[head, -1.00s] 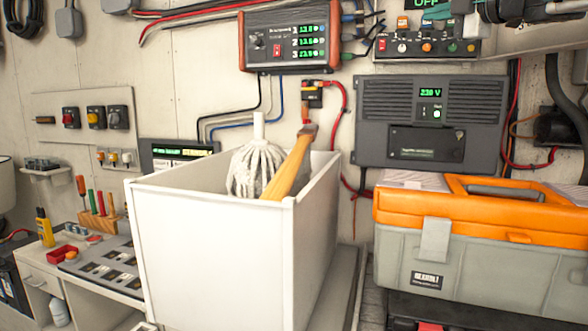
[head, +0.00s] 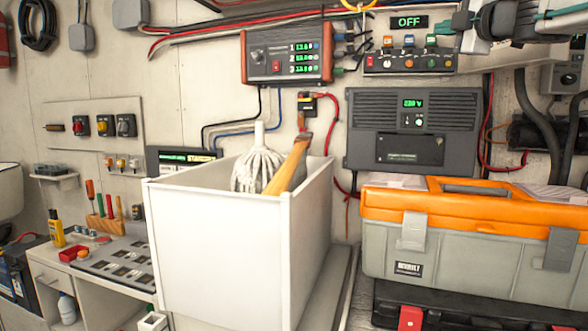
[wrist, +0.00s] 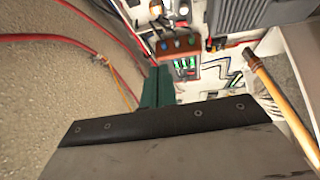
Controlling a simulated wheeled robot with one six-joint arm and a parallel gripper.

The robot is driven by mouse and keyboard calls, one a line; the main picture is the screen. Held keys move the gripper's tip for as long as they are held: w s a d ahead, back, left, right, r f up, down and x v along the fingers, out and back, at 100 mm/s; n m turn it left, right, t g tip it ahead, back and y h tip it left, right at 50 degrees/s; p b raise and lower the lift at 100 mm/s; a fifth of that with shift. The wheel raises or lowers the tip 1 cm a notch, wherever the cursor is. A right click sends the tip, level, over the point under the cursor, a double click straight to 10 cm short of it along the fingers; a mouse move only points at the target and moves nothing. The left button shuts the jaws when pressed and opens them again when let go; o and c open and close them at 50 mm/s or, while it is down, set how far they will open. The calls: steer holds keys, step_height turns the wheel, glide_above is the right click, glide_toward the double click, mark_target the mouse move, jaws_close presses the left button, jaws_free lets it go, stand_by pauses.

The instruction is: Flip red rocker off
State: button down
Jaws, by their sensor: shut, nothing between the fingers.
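The red rocker (head: 276,65) sits on the front of the wall-mounted box (head: 259,75), which has orange-brown ends, a round knob and three lit displays. Which way the rocker is tipped is too small to tell. In the wrist view the box's green displays (wrist: 187,66) show just beyond my fingers, but I cannot make out the rocker there. My gripper (wrist: 160,76) has teal fingers, which are shut and empty. In the head view my arm is at the upper right, to the right of the box and apart from it.
A switch panel (head: 408,62) with coloured buttons and an OFF sign (head: 409,22) is right of the box. A grey inverter (head: 362,125) is below it. A white bin (head: 235,245) with a mop (head: 258,170) and wooden handle (head: 290,168) stands under the box. An orange-lidded toolbox (head: 400,205) is at right.

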steer(key=s+d+f+m+g+h, duration=0.2)
steer(key=s+d+f+m+h, duration=0.1)
steer(key=d+f+m+h, duration=0.4)
steer(key=s+d+f+m+g+h, duration=0.25)
steer(key=d+f+m+h, duration=0.2)
steer(key=f+m, duration=0.4)
steer(key=s+a+f+m+g, duration=0.1)
steer(key=s+f+m+g, duration=0.35)
steer(key=f, duration=0.65)
steer(key=s+a+f+g+y, duration=0.2)
steer(key=s+a+f+g, duration=0.1)
steer(key=s+a+f, duration=0.2)
steer(key=s+a+f+g+y, duration=0.2)
steer(key=s+a+f, duration=0.4)
steer(key=s+f, duration=0.4)
steer(key=s+a+f+g+y, duration=0.2)
steer(key=s+a+f+g, duration=0.2)
steer(key=s, duration=1)
step_height(320, 180, down, 4)
steer(key=shift+a+r+m, duration=0.15)
steer(key=shift+a+m, duration=0.25)
steer(key=shift+a, duration=0.4)
